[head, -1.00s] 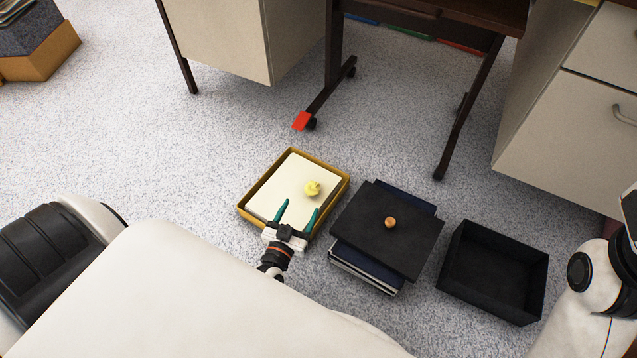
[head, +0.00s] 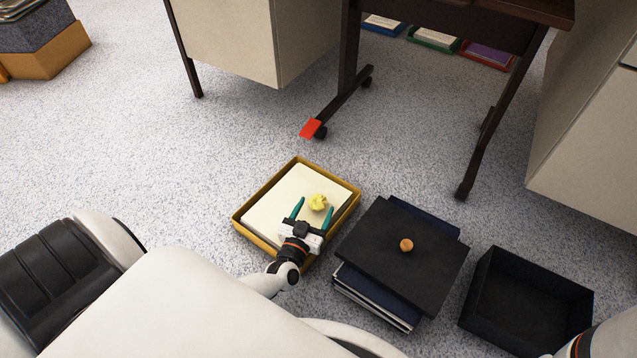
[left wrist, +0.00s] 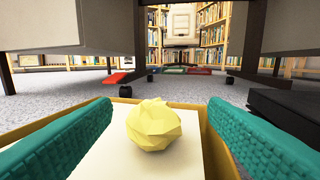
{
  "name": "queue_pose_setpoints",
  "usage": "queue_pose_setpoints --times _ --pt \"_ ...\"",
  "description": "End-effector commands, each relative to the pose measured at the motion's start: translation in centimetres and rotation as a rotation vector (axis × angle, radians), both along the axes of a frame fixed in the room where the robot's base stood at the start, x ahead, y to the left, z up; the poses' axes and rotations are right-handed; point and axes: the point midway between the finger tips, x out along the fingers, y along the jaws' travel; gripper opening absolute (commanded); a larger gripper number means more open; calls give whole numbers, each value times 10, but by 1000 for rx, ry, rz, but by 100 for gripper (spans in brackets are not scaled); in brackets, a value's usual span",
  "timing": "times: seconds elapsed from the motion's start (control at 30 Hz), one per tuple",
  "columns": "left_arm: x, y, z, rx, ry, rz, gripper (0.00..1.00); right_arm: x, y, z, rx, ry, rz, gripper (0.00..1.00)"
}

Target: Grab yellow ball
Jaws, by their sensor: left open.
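The yellow ball (head: 318,202), a crumpled, faceted lump, lies on white paper in a shallow mustard-yellow tray (head: 248,238) on the floor. In the left wrist view the ball (left wrist: 153,125) sits between and ahead of the teal fingers, with space on both sides. My left gripper (head: 312,211) is open and empty, its fingertips over the tray just short of the ball. It also shows in the left wrist view (left wrist: 160,124). My right gripper is not in view.
A stack of dark folders (head: 372,250) with a small orange-brown ball (head: 406,245) on top stands right of the tray. An empty black box (head: 530,300) is further right. A desk (head: 350,50) stands behind; a red piece (head: 310,127) lies by its foot.

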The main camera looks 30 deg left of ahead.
Motion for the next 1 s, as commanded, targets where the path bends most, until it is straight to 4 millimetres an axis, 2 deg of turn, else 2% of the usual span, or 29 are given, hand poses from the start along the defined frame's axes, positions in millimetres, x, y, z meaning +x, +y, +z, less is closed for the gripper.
queue_pose_setpoints --times 0.03,0.17,0.43,0.6,0.83,0.87,1.0 --pt "6 1 -2 -2 -2 0 68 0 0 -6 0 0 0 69" --pt "13 3 -2 0 0 0 68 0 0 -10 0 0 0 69" --pt "43 16 -9 0 -3 0 68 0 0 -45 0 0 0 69" --pt "59 18 -6 -1 0 0 68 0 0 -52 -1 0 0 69" --pt "61 19 -4 -1 1 0 68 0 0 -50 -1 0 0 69" --pt "61 19 -4 -1 1 0 67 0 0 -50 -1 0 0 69" --pt "60 19 -4 0 1 0 44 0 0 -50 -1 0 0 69"
